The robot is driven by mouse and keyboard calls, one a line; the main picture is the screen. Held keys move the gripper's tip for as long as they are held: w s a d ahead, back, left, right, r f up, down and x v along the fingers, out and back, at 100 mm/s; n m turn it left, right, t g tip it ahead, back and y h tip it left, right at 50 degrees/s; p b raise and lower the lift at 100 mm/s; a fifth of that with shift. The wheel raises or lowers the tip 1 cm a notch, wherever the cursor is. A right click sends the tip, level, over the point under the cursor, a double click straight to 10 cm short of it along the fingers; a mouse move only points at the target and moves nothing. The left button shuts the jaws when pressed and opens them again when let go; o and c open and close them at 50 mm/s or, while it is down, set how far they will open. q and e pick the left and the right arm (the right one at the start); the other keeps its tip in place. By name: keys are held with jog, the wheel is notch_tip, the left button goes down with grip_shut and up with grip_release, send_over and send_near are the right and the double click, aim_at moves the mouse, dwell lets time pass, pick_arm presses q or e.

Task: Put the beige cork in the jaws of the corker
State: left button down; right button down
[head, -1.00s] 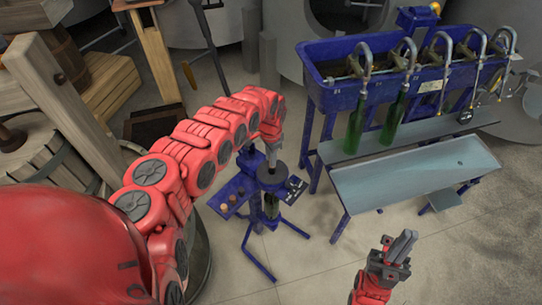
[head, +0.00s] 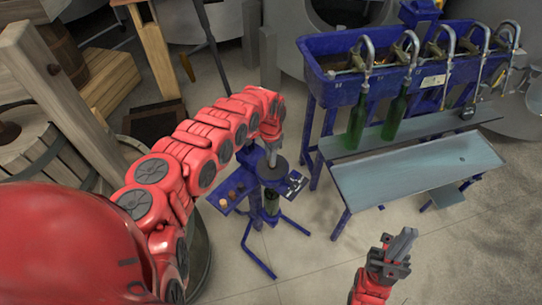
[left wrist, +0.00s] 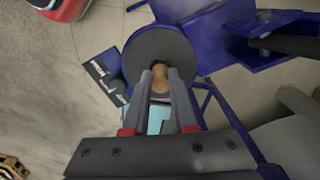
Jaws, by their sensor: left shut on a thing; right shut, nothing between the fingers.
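The beige cork (left wrist: 160,80) is held between the fingertips of my left gripper (left wrist: 160,75) in the left wrist view. Behind it is the dark round top of the corker (left wrist: 150,45); the cork overlaps its near edge in that view. I cannot tell the gap between them. In the head view my left gripper (head: 272,157) is just above the corker's disc (head: 273,171), and the cork is too small to make out. A green bottle (head: 270,203) stands in the blue corker frame below. My right gripper (head: 403,243) is shut and empty, away to the right.
The corker's left blue tray (head: 225,204) holds several small corks; a smaller tray (head: 296,182) is on its right. A blue filling trough (head: 335,92) with taps and two green bottles (head: 357,125) stands at the right. A grey bench (head: 415,178) is nearer. Floor around the corker is mostly clear.

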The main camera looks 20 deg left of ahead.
pick_arm(q)
jog(key=shift+f+b, duration=0.95)
jog(key=shift+f, duration=0.15)
dwell(0.6)
jog(key=c, duration=0.6)
grip_release()
jog(key=shift+c, duration=0.2)
jog(key=shift+r, duration=0.15)
notch_tip(320, 180, up, 17)
jog(key=b, duration=0.2)
jog(key=shift+s, duration=0.1)
